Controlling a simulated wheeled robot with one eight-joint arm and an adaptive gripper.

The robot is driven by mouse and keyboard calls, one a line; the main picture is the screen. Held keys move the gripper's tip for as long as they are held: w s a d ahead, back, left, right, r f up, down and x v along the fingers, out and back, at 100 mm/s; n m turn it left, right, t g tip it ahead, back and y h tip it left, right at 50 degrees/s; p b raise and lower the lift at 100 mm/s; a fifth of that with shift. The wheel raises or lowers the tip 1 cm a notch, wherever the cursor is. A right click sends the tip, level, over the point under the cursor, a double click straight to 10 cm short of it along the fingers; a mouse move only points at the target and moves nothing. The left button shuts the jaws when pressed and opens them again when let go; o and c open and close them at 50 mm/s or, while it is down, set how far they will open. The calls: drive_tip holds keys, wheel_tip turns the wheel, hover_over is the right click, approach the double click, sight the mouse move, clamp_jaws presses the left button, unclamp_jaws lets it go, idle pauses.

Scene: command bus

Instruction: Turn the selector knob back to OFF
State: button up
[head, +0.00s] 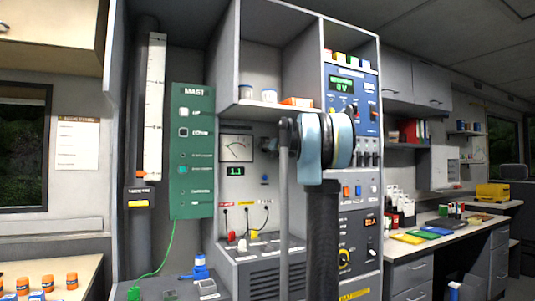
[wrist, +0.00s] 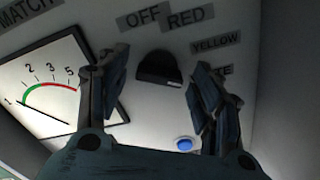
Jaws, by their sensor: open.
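The selector knob (wrist: 158,68) is a black, rounded knob on the pale panel in the wrist view. Labels OFF (wrist: 143,16), RED (wrist: 188,19) and YELLOW (wrist: 215,43) sit around it, with a further label partly hidden by my right finger. I cannot tell which label the knob points at. My gripper (wrist: 160,78) is open, with one finger on each side of the knob in the picture and a gap to both. I cannot tell whether the fingertips reach its depth. In the head view my arm hides the knob.
A dial gauge (wrist: 48,82) is left of the knob and a blue button (wrist: 184,144) below it. In the head view, the gauge (head: 236,148) sits above a green display (head: 235,171). Cabinet walls and an upper shelf enclose the panel. A green MAST panel (head: 191,140) stands left.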

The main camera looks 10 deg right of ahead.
drive_tip(key=shift+c, duration=0.6)
drive_tip(key=c, duration=0.9)
drive_tip(key=shift+c, duration=0.2)
drive_tip(key=shift+n, duration=0.3)
drive_tip(key=n, duration=2.3)
drive_tip(key=shift+n, duration=0.3)
